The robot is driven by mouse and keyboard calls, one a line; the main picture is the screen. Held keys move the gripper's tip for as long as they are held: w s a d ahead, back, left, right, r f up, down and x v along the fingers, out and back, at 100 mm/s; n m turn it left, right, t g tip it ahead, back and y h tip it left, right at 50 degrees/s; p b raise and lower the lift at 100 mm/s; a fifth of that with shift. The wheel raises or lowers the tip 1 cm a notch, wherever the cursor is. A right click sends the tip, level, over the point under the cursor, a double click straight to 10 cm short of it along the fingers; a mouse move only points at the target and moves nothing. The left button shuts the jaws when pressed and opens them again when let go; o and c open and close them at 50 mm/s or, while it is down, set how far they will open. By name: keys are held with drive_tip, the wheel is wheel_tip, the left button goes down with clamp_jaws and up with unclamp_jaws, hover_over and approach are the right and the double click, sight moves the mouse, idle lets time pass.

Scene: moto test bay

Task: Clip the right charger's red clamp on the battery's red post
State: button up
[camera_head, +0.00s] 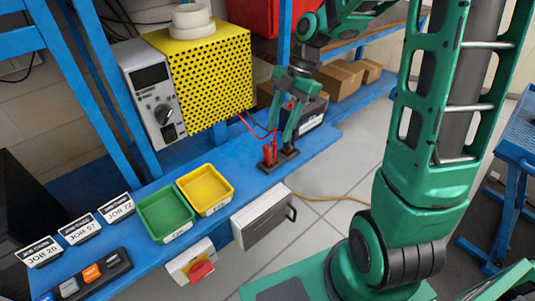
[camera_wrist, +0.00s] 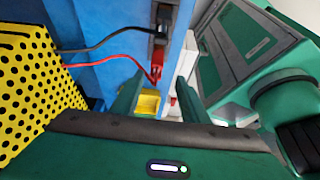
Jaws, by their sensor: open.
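The charger (camera_head: 205,75) is a yellow perforated box with a grey front panel, and its side also shows in the wrist view (camera_wrist: 35,75). A red cable runs from it to the red clamp (camera_head: 268,153), which stands in a dark holder on the bench. In the wrist view the red clamp (camera_wrist: 156,73) lies ahead between my fingertips, and a black clamp (camera_wrist: 161,25) is beyond it. My gripper (camera_head: 284,138) is open, pointing down beside the red clamp. The battery (camera_head: 313,122) is behind my gripper and partly hidden; I cannot make out its red post clearly.
A green tray (camera_head: 165,212) and a yellow tray (camera_head: 206,190) sit on the blue bench (camera_head: 140,258). Job cards and a button strip (camera_head: 92,272) are at left. A red emergency button (camera_head: 200,271) is on the bench front. Cardboard boxes (camera_head: 340,80) stand behind.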

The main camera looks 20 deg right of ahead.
hover_over(265, 158)
drive_tip(key=d, duration=0.3)
drive_tip(key=shift+a+f, duration=0.15)
drive_tip(key=shift+f, duration=2.45)
drive_tip(key=shift+w+a+x, duration=0.1)
drive_tip(key=shift+x, duration=1.2)
drive_tip(key=shift+w+a+x, duration=0.1)
drive_tip(key=shift+a+x, duration=0.05)
drive_tip(key=shift+x, duration=1.15)
drive_tip(key=shift+r, duration=0.1)
clamp_jaws()
